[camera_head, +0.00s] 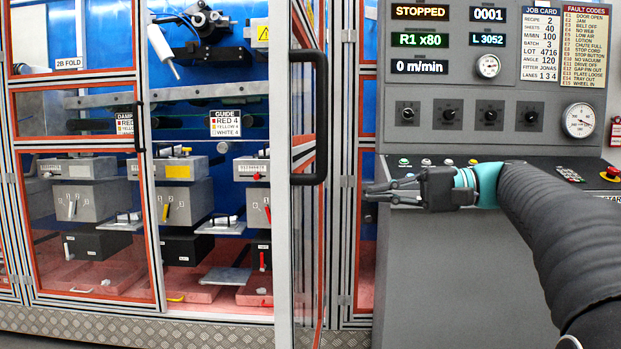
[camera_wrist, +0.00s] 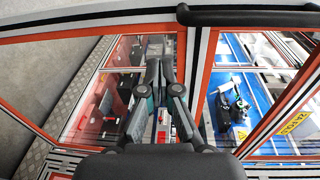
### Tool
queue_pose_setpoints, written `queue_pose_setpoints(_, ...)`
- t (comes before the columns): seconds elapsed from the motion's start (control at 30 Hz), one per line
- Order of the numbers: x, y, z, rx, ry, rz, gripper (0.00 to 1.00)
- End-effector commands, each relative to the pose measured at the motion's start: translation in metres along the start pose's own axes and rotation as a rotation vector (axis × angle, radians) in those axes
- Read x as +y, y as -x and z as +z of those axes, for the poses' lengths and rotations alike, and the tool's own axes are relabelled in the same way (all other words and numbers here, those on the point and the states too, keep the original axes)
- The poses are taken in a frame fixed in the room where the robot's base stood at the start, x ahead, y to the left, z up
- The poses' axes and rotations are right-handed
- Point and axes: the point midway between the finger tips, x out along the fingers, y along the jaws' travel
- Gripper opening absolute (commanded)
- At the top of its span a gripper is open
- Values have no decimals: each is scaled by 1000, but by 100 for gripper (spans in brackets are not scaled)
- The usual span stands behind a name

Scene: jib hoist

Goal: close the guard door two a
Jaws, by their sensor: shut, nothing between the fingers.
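The guard door (camera_head: 283,250), which I take to be two a, stands swung out and is seen nearly edge-on in the head view. It has a grey profile, orange edging and a clear panel. Its black handle (camera_head: 321,120) also shows at the top of the wrist view (camera_wrist: 250,16). My gripper (camera_head: 368,192) is shut and empty, to the right of the door in the head view, in front of the console. In the wrist view its fingers (camera_wrist: 160,68) point toward the machine; I cannot tell whether they touch the door. A yellow "2A" label (camera_wrist: 295,122) shows at the right.
A closed-looking guard door (camera_head: 85,297) is at the left, beside the opening with grey units (camera_head: 188,203). A grey control console (camera_head: 450,270) with knobs, buttons and a "STOPPED" display (camera_head: 420,13) stands at the right, close behind my gripper. A tread-plate step (camera_head: 130,325) runs along the bottom.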

Motion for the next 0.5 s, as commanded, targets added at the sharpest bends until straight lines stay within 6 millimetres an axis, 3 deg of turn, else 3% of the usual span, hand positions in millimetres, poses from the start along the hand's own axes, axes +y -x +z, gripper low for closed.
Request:
queue_pose_setpoints(0.1,-14,14,-9,-28,24,-67,0)
queue_pose_setpoints(0.23,-21,15,-11,-42,36,-95,0)
queue_pose_setpoints(0.5,-24,-22,-9,-45,36,-96,0)
